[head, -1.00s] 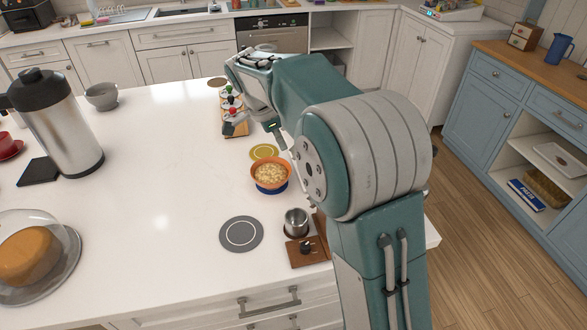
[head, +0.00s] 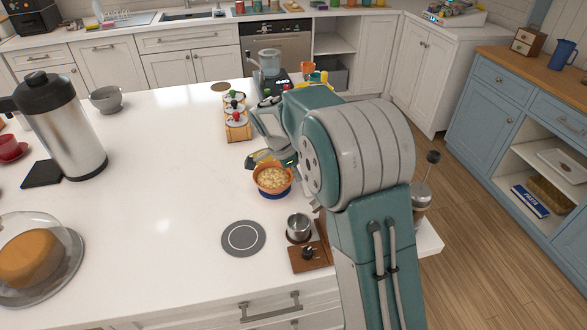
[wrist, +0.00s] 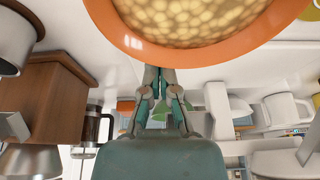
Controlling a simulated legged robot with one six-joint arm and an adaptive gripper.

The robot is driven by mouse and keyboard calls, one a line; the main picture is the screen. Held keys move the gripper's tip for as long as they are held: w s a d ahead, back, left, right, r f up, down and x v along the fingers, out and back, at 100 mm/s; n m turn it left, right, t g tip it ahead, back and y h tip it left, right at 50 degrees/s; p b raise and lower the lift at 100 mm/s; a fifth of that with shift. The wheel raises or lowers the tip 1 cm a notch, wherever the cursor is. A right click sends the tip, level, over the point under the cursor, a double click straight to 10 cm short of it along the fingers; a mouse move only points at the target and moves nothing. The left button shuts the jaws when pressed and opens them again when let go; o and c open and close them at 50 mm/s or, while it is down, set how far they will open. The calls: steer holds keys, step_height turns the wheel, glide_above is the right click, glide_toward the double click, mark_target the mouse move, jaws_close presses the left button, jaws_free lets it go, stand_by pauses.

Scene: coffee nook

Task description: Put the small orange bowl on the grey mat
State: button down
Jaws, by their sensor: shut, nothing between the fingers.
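The small orange bowl (head: 260,187), filled with pale round pieces, sits upright on a dark blue round base (head: 274,194) on the white counter. The round grey mat (head: 229,238) with a white ring lies bare, nearer and a little left of the bowl. My gripper (head: 284,163) is at the bowl's far side, partly hidden by my arm in the head view. In the wrist view, the fingers (wrist: 160,72) are together and empty, close to the bowl's orange rim (wrist: 135,42). Whether they touch it I cannot tell.
The counter left of the mat is clear up to the cake dome (head: 35,255).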

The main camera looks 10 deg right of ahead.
steer(key=shift+a, duration=0.1)
steer(key=shift+a, duration=1.05)
